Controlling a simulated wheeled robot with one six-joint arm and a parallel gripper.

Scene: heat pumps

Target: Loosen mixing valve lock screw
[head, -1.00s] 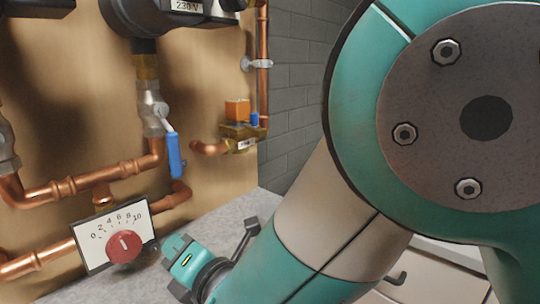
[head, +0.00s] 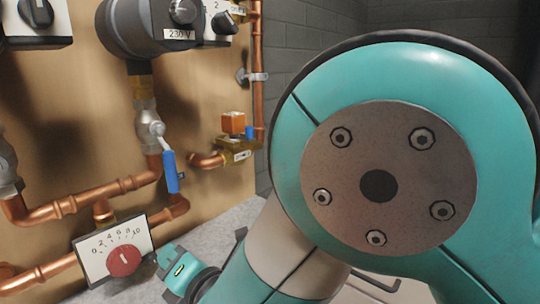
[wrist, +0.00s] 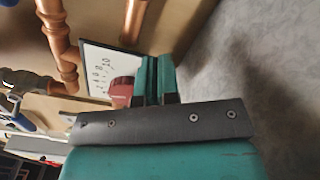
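The mixing valve shows as a white scale plate (head: 112,249) numbered 0 to 10 with a round red knob (head: 124,261), low on the wooden panel. In the wrist view the plate (wrist: 97,68) and knob (wrist: 122,90) lie just left of my fingers. I cannot make out the lock screw. My gripper (head: 168,262) is a little right of the knob and apart from it in the head view. In the wrist view my gripper's two teal fingers (wrist: 155,76) are close together, with only a thin dark gap and nothing visible between them.
Copper pipes (head: 90,196) run around the valve. A blue-handled shutoff valve (head: 171,172) hangs above it, and a dark pump (head: 140,30) sits higher. A grey surface (wrist: 240,60) lies right of my gripper.

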